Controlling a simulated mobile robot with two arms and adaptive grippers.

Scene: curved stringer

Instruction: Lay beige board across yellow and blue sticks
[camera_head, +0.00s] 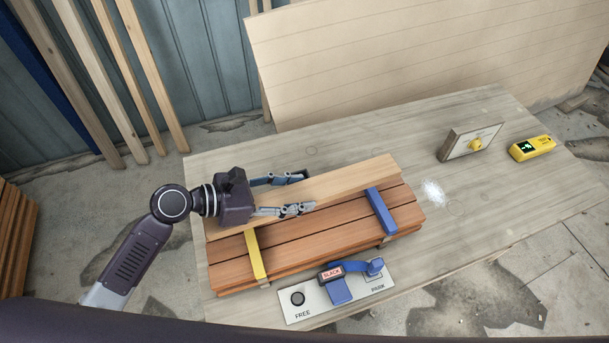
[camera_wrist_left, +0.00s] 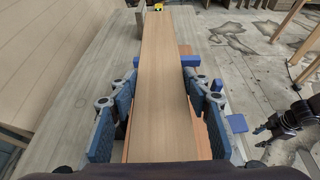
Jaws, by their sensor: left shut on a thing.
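The beige board (camera_head: 350,184) runs lengthwise over the back part of a stack of reddish-brown boards (camera_head: 320,232). My left gripper (camera_head: 283,195) is shut on the board, with one finger along each long side. In the left wrist view, the board (camera_wrist_left: 168,85) stretches away between the blue finger pads. The yellow stick (camera_head: 256,254) and blue stick (camera_head: 381,212) lie crosswise on the stack, their far ends at the board's near edge. I cannot tell whether the board touches them. A dark arm end, seemingly my right gripper (camera_wrist_left: 265,136), shows at the wrist view's right; its jaws are unclear.
A panel with a blue lever (camera_head: 338,290), marked FREE, SLACK and PARK, lies before the stack. A small box with a yellow knob (camera_head: 475,145) and a yellow device (camera_head: 532,148) stand at the table's right.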

